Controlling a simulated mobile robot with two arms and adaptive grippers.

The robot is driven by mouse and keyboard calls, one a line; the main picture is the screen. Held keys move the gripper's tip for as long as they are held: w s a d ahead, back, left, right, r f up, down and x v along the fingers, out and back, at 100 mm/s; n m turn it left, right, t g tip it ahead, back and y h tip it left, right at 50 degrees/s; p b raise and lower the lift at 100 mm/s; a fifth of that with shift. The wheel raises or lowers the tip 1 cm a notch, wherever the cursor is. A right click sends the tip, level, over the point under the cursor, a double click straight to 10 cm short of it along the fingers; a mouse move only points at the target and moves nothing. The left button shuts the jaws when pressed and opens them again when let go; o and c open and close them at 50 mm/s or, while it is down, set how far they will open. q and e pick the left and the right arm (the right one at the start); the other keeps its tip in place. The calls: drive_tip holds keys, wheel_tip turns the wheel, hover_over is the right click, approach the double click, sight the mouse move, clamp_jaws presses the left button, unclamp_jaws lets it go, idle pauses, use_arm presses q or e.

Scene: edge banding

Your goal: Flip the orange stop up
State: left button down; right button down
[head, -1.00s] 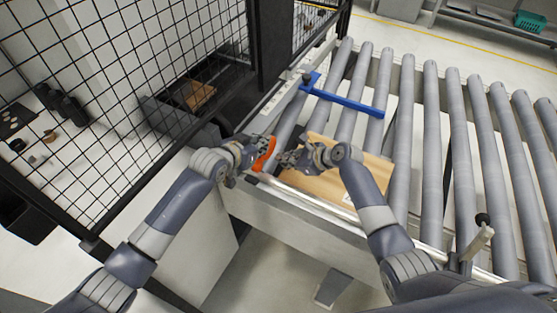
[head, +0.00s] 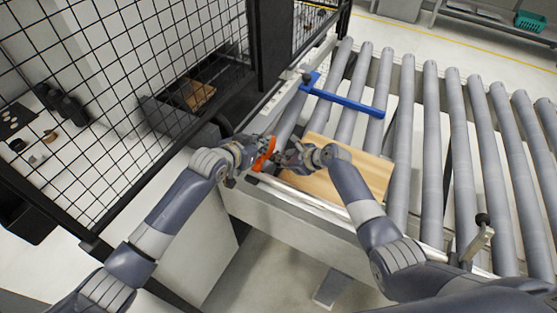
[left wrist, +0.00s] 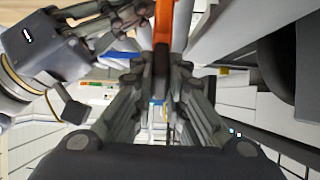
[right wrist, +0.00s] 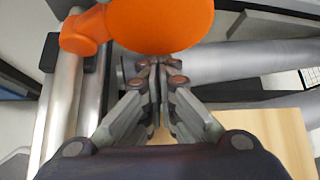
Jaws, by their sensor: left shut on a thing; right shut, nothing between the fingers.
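The orange stop (head: 264,153) stands at the left end of the conveyor's front rail. In the left wrist view the stop (left wrist: 163,40) is between the fingers of my left gripper (left wrist: 155,75), which is shut on it. In the right wrist view the stop (right wrist: 165,25) shows as a broad orange plate with a round hub at its left. My right gripper (right wrist: 155,75) is shut and empty, just beside the stop; I cannot tell whether it touches it. In the head view my right gripper (head: 283,158) hides part of the stop's right side.
A wooden board (head: 335,180) lies on the rollers (head: 430,130) under my right forearm. A blue bar (head: 345,102) crosses the rollers farther back. A black mesh fence (head: 150,70) stands at the left. A small lever (head: 482,235) sits on the front rail at the right.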

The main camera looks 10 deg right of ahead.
drive_tip(key=shift+w+a+r, duration=0.15)
drive_tip(key=shift+r, duration=0.6)
use_arm(q)
drive_tip(key=c, duration=1.6)
unclamp_jaws()
drive_tip(key=shift+d+r, duration=0.1)
use_arm(e)
drive_tip(key=shift+f, duration=0.15)
